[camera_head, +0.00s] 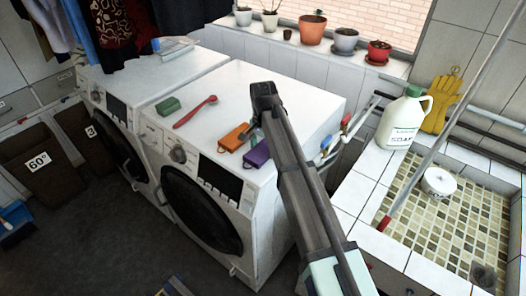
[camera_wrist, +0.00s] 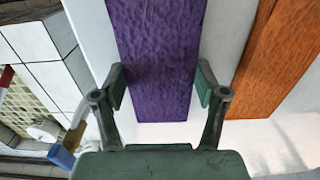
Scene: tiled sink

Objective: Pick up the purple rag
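The purple rag (camera_head: 257,155) lies on the white top of the right washing machine, near its front right corner. It looks like a folded, flat block with a small loop. In the wrist view the purple rag (camera_wrist: 158,60) runs between the fingers of my gripper (camera_wrist: 161,85). The fingers are spread, one on each side of it, with no clear grip on it. In the head view my gripper (camera_head: 259,116) is a dark shape above the machine top, just behind the rag; its fingertips are hard to make out there.
An orange rag (camera_head: 234,137) lies left of the purple one and also shows in the wrist view (camera_wrist: 275,65). A red brush (camera_head: 195,112) and a green block (camera_head: 168,106) lie farther left. A soap jug (camera_head: 402,120) stands by the tiled sink (camera_head: 445,215) at right.

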